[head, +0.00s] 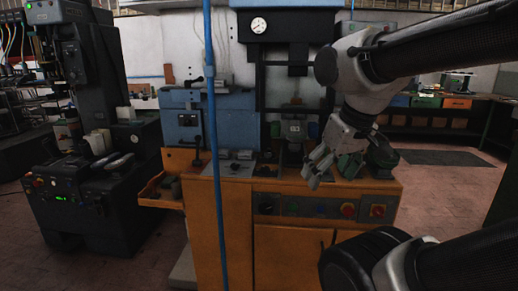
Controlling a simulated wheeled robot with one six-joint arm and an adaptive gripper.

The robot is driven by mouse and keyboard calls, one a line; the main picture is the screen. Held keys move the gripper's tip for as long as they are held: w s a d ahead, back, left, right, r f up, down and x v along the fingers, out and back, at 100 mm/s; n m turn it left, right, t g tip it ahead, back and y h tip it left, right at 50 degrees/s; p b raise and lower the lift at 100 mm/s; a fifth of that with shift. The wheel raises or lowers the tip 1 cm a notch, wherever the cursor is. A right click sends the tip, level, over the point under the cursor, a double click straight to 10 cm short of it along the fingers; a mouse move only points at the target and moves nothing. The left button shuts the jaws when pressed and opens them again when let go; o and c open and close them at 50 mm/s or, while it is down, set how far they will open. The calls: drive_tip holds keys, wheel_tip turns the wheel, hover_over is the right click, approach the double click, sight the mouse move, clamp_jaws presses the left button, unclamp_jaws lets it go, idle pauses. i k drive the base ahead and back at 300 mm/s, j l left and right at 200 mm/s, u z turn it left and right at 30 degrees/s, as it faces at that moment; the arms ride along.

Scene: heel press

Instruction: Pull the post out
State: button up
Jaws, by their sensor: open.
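The heel press is an orange cabinet (226,225) with a blue machine body (238,121) and a dark upper head with a round gauge (258,25). I cannot tell for sure which part is the post. A thin dark upright with a knob (197,150) stands at the left of the cabinet top, and darker fixtures (292,130) stand at its middle. My gripper (319,171) is open and points down over the right front of the cabinet top. It appears empty. My gripper and wrist hide part of the fixtures behind them.
A vertical blue pipe (212,150) crosses in front of the press. Buttons line the front panel (320,207). A dark machine (90,190) stands left. Floor is free at the right (450,205).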

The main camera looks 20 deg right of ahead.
sight(294, 153)
drive_tip(key=z, duration=0.75)
